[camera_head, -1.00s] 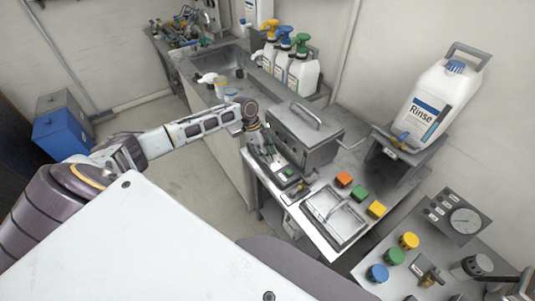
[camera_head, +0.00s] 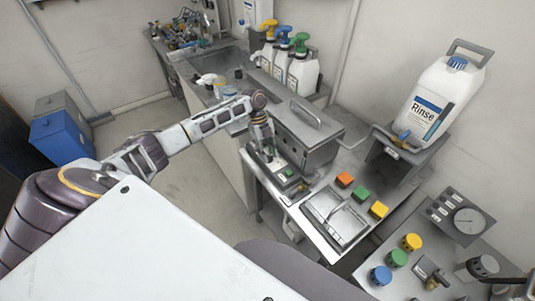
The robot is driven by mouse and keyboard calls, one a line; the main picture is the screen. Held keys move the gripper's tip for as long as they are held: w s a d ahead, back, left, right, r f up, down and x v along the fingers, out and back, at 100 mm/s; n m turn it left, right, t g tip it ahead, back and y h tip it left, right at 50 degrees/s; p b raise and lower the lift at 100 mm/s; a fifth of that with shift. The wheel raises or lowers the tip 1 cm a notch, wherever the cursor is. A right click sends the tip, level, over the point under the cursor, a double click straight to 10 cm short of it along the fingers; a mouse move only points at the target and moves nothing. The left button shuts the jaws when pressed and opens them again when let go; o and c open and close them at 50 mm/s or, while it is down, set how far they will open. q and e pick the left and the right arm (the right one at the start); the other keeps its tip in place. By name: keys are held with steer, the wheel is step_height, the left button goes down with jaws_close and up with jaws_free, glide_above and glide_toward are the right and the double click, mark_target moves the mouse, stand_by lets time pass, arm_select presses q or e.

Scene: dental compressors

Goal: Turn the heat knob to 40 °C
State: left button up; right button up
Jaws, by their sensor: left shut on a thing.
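My left gripper (camera_head: 269,156) points down at the small control panel (camera_head: 284,177) on the front of the steel bath unit (camera_head: 308,135). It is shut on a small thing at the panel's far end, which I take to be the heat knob. The fingers hide the knob, and its pointer and scale marks cannot be read from here. My right gripper is not in view.
A Rinse canister (camera_head: 438,100) stands on a raised bracket.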

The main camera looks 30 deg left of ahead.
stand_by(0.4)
arm_select(q)
steer(key=o, duration=1)
steer(key=shift+a+r, duration=0.1)
steer(key=v, duration=1.1)
steer(key=shift+a+r, duration=0.1)
steer(key=shift+r, duration=0.3)
steer(key=shift+f, duration=0.1)
